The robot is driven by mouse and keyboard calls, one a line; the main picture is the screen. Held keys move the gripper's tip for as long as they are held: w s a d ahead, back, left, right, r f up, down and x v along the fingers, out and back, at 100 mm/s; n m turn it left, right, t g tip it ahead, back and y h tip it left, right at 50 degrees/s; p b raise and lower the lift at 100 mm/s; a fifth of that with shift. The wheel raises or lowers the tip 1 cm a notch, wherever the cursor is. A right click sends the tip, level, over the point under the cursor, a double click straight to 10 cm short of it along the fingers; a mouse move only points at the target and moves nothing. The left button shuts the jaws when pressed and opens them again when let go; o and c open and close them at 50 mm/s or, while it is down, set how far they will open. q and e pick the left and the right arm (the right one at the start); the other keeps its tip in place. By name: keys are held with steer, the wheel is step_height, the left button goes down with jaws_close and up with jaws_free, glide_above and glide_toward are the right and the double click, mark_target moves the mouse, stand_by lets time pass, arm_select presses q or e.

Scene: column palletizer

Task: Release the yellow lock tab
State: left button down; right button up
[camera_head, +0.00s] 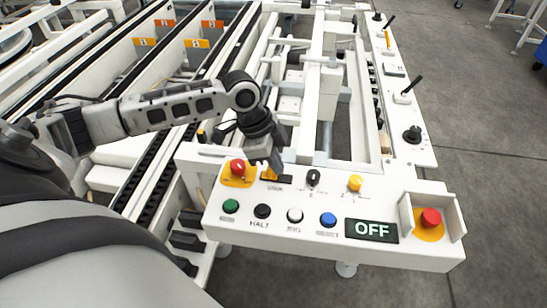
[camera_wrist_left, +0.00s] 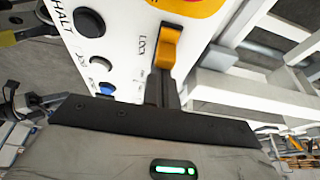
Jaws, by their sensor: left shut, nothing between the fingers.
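The yellow lock tab (camera_head: 267,174) sits on the white control panel (camera_head: 330,262), just right of the red emergency button (camera_head: 237,167). In the left wrist view the tab (camera_wrist_left: 169,46) stands next to a label that seems to read LOCK. My left gripper (camera_head: 276,168) is shut and empty, pointing down at the tab from behind. In the left wrist view its dark fingertips (camera_wrist_left: 164,76) are right at the tab's near end; whether they touch cannot be told. The fingers hide part of the tab's surroundings. My right gripper is not in view.
Green (camera_head: 231,206), black (camera_head: 262,211), white (camera_head: 295,215) and blue (camera_head: 328,219) buttons line the panel's front. Behind are a black selector (camera_head: 313,177) and a yellow knob (camera_head: 355,183). A display (camera_head: 371,230) reads OFF. A guarded red button (camera_head: 430,217) is at right.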

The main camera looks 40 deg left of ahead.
mark_target(264, 174)
arm_select(q)
steer(key=shift+s+a+f, duration=0.1)
steer(key=shift+a, duration=0.15)
